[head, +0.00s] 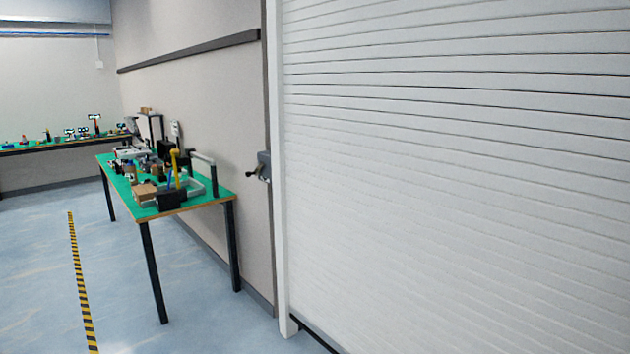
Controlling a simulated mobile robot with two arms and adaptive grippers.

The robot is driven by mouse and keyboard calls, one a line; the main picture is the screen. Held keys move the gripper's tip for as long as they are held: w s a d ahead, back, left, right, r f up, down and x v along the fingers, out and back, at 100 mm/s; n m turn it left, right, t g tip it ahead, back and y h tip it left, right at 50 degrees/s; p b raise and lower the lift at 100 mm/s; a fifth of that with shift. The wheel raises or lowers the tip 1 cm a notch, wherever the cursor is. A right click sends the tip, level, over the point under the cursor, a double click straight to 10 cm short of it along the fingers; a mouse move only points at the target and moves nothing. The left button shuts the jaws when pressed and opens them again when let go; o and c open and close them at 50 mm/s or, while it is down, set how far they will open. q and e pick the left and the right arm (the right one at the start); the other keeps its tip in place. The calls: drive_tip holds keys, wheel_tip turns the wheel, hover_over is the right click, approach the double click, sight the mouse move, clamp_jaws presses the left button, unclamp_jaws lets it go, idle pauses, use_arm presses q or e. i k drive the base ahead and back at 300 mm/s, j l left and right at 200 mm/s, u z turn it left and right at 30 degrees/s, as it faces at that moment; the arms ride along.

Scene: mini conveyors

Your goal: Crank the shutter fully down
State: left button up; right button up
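The white slatted roller shutter (460,150) fills the right half of the head view. Its slats reach from the top edge of the view down towards the floor; its lower right part is cut off by the frame. A small grey crank box (264,165) sits on the wall just left of the shutter's white side post (279,200). A short dark handle (254,175) sticks out from the box to the left. Neither of my grippers shows in the head view.
A green-topped table (215,199) with black legs and several tools stands along the wall, left of the crank box. Another bench (60,146) is at the far left. Yellow-black floor tape (80,280) runs along the left. The blue-grey floor between tape and table is clear.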

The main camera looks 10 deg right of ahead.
sight(259, 168)
drive_tip(key=i+j+z, duration=0.1)
drive_tip(key=i+j, duration=0.15)
drive_tip(key=i, duration=0.2)
drive_tip(key=i+j+z, duration=0.1)
drive_tip(key=i+j, duration=0.15)
drive_tip(key=i, duration=0.2)
drive_tip(key=i+j+z, duration=0.1)
drive_tip(key=i+j, duration=0.2)
drive_tip(key=i, duration=0.15)
